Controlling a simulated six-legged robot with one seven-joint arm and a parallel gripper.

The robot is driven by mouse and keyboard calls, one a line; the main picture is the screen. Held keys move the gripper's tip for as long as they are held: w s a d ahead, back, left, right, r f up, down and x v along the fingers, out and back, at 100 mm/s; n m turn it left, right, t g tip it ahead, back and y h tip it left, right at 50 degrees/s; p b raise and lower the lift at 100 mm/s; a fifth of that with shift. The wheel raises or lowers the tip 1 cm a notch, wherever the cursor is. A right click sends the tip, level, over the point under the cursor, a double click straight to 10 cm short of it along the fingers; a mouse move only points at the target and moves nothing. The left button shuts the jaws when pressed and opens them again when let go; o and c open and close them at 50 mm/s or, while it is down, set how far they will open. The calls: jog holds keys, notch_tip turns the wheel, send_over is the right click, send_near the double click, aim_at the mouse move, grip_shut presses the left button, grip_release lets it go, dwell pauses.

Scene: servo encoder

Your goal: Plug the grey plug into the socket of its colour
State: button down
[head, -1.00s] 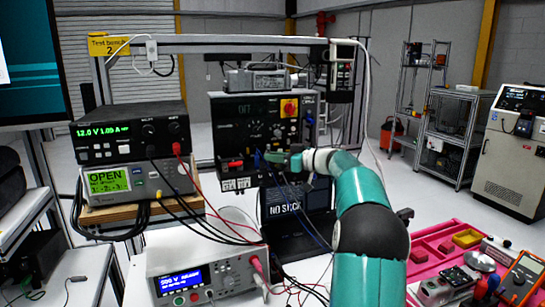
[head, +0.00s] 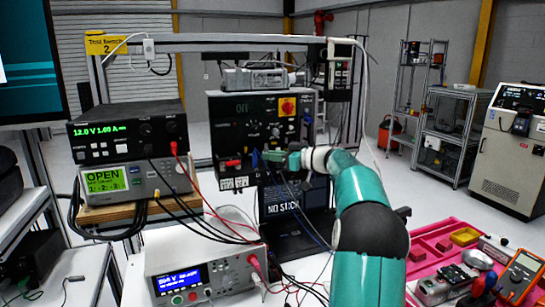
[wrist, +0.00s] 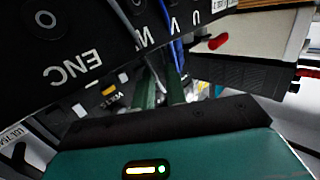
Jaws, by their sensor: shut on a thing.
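The black drive panel (head: 222,112) stands at the back of the bench, with a row of connections along its lower edge. My gripper (head: 262,157) is at that lower edge, right of the red plugs (head: 232,163). In the wrist view my green fingers (wrist: 158,88) are close together under the panel labels W, V and U. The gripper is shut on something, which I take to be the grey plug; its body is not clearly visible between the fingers. A grey lead (wrist: 126,20) and a blue lead (wrist: 176,45) run by the fingers. A round socket (wrist: 43,19) sits beside the ENC label.
Stacked instruments (head: 125,135) with hanging black and red leads stand left of the panel. A laptop (head: 285,208) is below it, and a bench meter (head: 200,265) is in front. A pink tray (head: 420,254) with tools lies at the right.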

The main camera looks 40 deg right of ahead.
jog(key=shift+f, duration=0.2)
dwell(0.5)
jog(key=c, duration=1.3)
grip_release()
jog(key=shift+c, duration=0.2)
jog(key=shift+r, duration=0.1)
notch_tip(320, 180, up, 7)
